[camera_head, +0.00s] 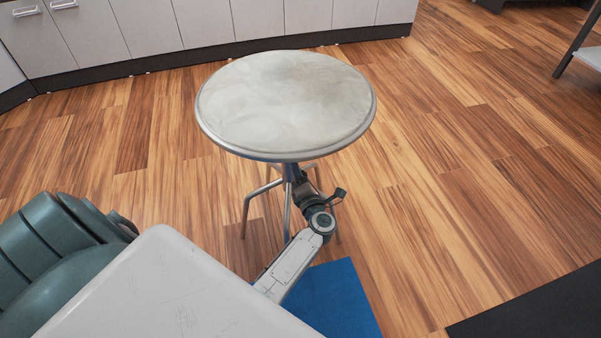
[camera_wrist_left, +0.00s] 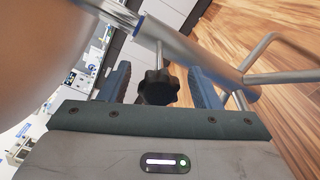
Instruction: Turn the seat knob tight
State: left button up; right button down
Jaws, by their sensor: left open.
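A round stool with a pale grey seat (camera_head: 285,100) and metal legs stands in front of me in the head view. My left arm reaches under the seat, and the left gripper (camera_head: 294,180) is partly hidden by the seat rim and the wrist. In the left wrist view, a black lobed seat knob (camera_wrist_left: 158,87) on a thin metal rod sits between the two blue fingers of my left gripper (camera_wrist_left: 160,85). The fingers are open, with a visible gap on each side of the knob. The stool's metal column (camera_wrist_left: 190,50) runs just beyond it. My right gripper is not in view.
Grey cabinets (camera_head: 150,25) line the back wall. A blue mat (camera_head: 335,300) lies on the floor near the stool, and a dark mat (camera_head: 540,305) lies at lower right. The wooden floor right of the stool is clear. A stool leg (camera_wrist_left: 275,45) is close to the right finger.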

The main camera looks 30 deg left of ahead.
pick_arm(q)
jog(key=v, duration=1)
jog(key=shift+s, duration=0.15)
